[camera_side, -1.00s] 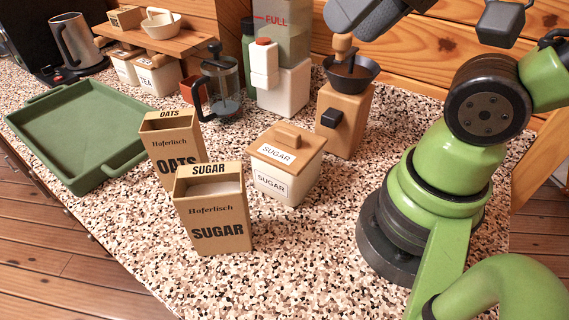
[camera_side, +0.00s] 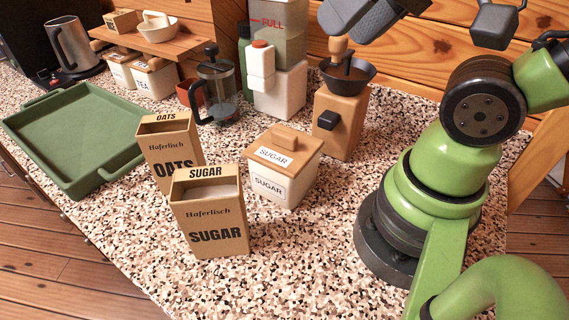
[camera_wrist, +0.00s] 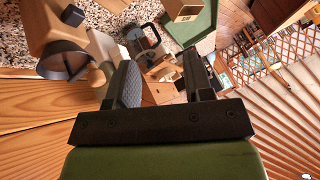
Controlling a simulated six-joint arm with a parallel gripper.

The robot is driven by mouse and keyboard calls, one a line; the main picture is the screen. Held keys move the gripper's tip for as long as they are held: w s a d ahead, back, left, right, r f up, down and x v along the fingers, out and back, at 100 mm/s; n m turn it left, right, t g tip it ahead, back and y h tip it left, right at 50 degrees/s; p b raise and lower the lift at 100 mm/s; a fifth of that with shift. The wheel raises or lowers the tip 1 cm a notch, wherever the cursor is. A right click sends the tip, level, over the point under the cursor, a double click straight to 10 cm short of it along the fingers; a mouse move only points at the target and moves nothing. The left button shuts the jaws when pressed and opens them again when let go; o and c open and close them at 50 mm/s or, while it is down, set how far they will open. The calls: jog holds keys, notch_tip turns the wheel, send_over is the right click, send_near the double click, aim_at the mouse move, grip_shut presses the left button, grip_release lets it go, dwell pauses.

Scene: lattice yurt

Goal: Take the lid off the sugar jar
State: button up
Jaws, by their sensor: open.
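The sugar jar (camera_side: 273,188) is a square, pale jar with a SUGAR label, standing on the speckled counter. Its wooden lid (camera_side: 308,146), with a block knob and a second SUGAR label, sits on top of it. My gripper (camera_wrist: 160,75) is open, with nothing between its fingers in the wrist view. In the side view its dark fingers (camera_side: 362,17) show at the top edge, well above the counter and up and right of the jar, apart from the lid. I cannot pick out the sugar jar in the wrist view.
An open sugar box (camera_side: 214,230) and an oats box (camera_side: 168,150) stand left of the jar. A wooden grinder (camera_side: 345,110) stands close behind it. A French press (camera_side: 216,88), a white dispenser (camera_side: 281,88) and a green tray (camera_side: 75,132) are farther back. The front counter is clear.

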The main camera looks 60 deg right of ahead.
jog(key=n+g+h, duration=0.2)
jog(key=n+g, duration=0.2)
jog(key=g, duration=0.3)
send_over(284, 133)
notch_tip(284, 133, down, 10)
jog(key=f, duration=0.1)
notch_tip(284, 133, down, 4)
jog(key=shift+d+r, duration=0.15)
jog(key=shift+f, duration=2.8)
grip_shut()
